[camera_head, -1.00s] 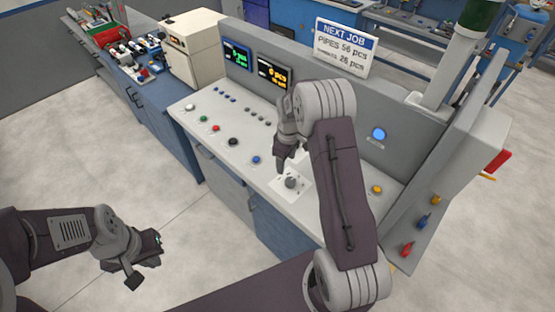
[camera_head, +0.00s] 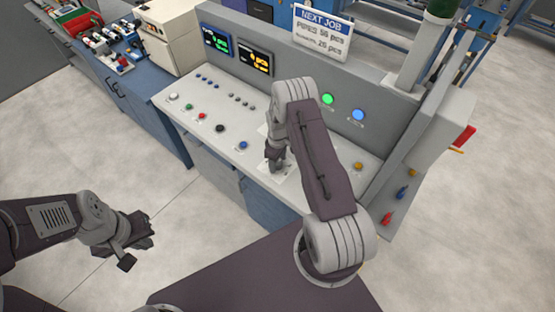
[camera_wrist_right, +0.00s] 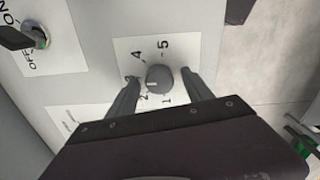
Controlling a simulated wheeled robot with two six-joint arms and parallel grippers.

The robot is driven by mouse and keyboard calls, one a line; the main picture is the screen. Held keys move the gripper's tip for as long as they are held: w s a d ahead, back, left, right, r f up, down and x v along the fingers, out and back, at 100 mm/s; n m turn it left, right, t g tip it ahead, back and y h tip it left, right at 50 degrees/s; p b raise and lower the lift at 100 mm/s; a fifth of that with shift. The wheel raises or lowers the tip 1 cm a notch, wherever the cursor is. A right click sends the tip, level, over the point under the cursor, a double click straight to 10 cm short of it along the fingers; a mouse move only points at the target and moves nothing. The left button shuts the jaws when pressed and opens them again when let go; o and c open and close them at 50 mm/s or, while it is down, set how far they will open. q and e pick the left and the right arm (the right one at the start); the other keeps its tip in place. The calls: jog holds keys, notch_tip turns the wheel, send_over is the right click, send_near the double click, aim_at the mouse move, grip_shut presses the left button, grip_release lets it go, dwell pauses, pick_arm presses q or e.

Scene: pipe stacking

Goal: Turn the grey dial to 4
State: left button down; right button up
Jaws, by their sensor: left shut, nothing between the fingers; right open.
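The grey dial (camera_wrist_right: 159,78) sits on a white plate printed 1 to 5 in the right wrist view. Its pale mark points left, towards about 2; the exact setting is hard to tell. My right gripper (camera_wrist_right: 160,73) is open, with one finger on each side of the dial; contact cannot be told. In the head view my right gripper (camera_head: 273,158) is low over the dial's plate (camera_head: 284,176), largely hiding the dial. The 4 stands above and left of the dial in the wrist view. My left gripper (camera_head: 130,240) is shut and empty, away from the console.
The console (camera_head: 185,121) carries several buttons, including a blue one (camera_head: 241,146) and a yellow one (camera_head: 358,166). A switch marked ON and OFF (camera_wrist_right: 38,35) stands near the dial. Green (camera_head: 327,99) and blue (camera_head: 358,115) lamps are lit on the back panel.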

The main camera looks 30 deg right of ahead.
jog(key=shift+f, duration=0.1)
jog(key=shift+c, duration=0.2)
grip_shut()
jog(key=shift+f+m+b, duration=0.15)
jog(key=shift+m+b, duration=0.85)
jog(key=shift+m, duration=0.1)
jog(key=shift+m+b, duration=0.55)
jog(key=shift+m, duration=0.25)
jog(key=m+b, duration=0.1)
jog(key=m, duration=0.2)
jog(key=shift+b, duration=0.3)
jog(key=shift+r+m+b, duration=0.2)
jog(key=shift+m+b, duration=0.25)
jog(key=shift+m, duration=0.95)
jog(key=shift+w+m, duration=0.1)
jog(key=shift+m, duration=0.2)
jog(key=shift+o, duration=0.2)
grip_release()
